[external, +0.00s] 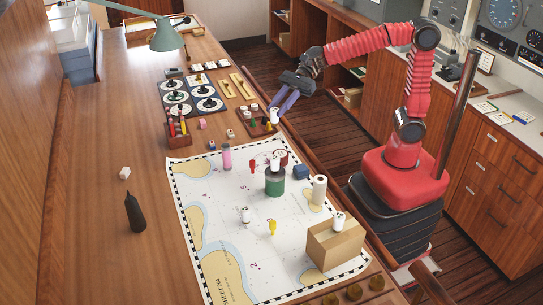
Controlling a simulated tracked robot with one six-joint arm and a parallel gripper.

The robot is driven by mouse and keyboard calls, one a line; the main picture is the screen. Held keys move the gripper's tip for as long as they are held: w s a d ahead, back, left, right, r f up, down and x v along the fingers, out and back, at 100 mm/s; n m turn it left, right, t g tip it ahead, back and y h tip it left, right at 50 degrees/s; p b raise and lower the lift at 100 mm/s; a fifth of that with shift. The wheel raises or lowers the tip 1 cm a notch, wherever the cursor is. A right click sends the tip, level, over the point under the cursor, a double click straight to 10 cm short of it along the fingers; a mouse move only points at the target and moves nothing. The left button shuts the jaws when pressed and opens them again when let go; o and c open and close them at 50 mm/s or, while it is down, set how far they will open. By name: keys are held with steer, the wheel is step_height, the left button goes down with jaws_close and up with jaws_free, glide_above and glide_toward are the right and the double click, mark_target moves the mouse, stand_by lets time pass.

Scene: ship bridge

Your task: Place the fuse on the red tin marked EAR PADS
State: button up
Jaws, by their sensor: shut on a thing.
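My gripper (281,107) has purple fingers and reaches down over the table's right edge, near the small peg board. A small white cylinder with dark marks, which looks like the fuse (274,117), is at the fingertips, and the gripper is shut on it. Its lower end shows just above or beside the board; I cannot tell if it touches. A dark red tin (282,156) stands on the chart, partly hidden behind a green tin (275,185). The lettering on the red tin is too small to read.
Another white piece (275,162) stands on the green tin. A cardboard box (335,245) is at the front. The table's left side is mostly clear.

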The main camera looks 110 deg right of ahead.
steer(key=s+d, duration=0.2)
steer(key=s, duration=0.1)
glide_above(284, 151)
step_height(284, 151, down, 4)
steer(key=shift+f+n+y, duration=0.4)
steer(key=shift+f, duration=0.05)
steer(key=shift+f, duration=3.1)
steer(key=shift+f, duration=0.15)
steer(key=shift+f, duration=1.75)
steer(key=o, duration=1)
steer(key=shift+f, duration=0.1)
